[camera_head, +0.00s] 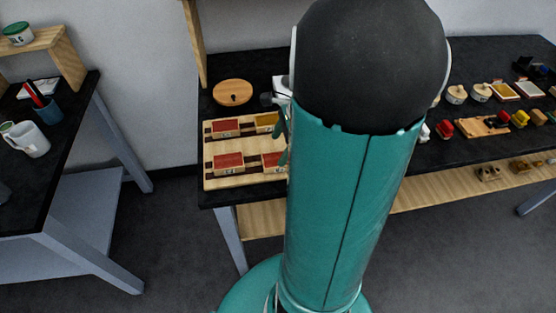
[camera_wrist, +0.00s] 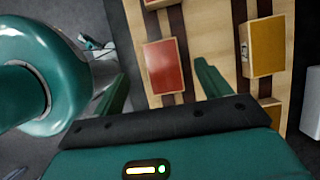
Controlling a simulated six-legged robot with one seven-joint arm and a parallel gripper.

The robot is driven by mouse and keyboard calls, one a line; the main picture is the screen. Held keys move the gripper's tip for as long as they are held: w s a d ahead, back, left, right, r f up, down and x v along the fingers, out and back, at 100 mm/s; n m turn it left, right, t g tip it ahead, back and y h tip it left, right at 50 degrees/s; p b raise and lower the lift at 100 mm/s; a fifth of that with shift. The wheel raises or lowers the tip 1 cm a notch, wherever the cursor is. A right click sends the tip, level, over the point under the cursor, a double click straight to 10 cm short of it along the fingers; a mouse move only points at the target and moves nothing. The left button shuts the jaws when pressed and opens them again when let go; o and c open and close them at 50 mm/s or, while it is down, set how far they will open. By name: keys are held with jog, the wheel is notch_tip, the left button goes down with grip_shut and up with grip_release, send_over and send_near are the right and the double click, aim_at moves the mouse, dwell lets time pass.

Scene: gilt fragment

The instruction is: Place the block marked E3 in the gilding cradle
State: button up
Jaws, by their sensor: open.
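Red and yellow blocks sit on a pale wooden tray (camera_head: 246,178) with dark strips, at the left end of the dark bench. The head view shows a back red block (camera_head: 226,127), a front red block (camera_head: 228,161), a second front red block (camera_head: 272,163) and a yellow block (camera_head: 266,119). Their small labels are too blurred to read, so I cannot tell which is E3. My gripper (camera_wrist: 160,78) is open and empty, its fingers either side of a red block (camera_wrist: 162,66) in the wrist view. My arm hides part of the tray. I cannot identify the gilding cradle.
A round wooden lid-like disc (camera_head: 232,92) lies behind the tray. A yellow block (camera_wrist: 264,46) is right of my right finger in the wrist view. Jars, coloured pieces and a wooden board (camera_head: 482,126) stand at the bench's right. A side table with a mug (camera_head: 28,139) is left.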

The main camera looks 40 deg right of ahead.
aim_at(274, 160)
jog(key=x, duration=0.5)
jog(key=shift+d+f, duration=0.1)
jog(key=shift+f, duration=0.4)
jog(key=shift+c, duration=0.3)
jog(key=c, duration=1.1)
jog(key=shift+r, duration=0.1)
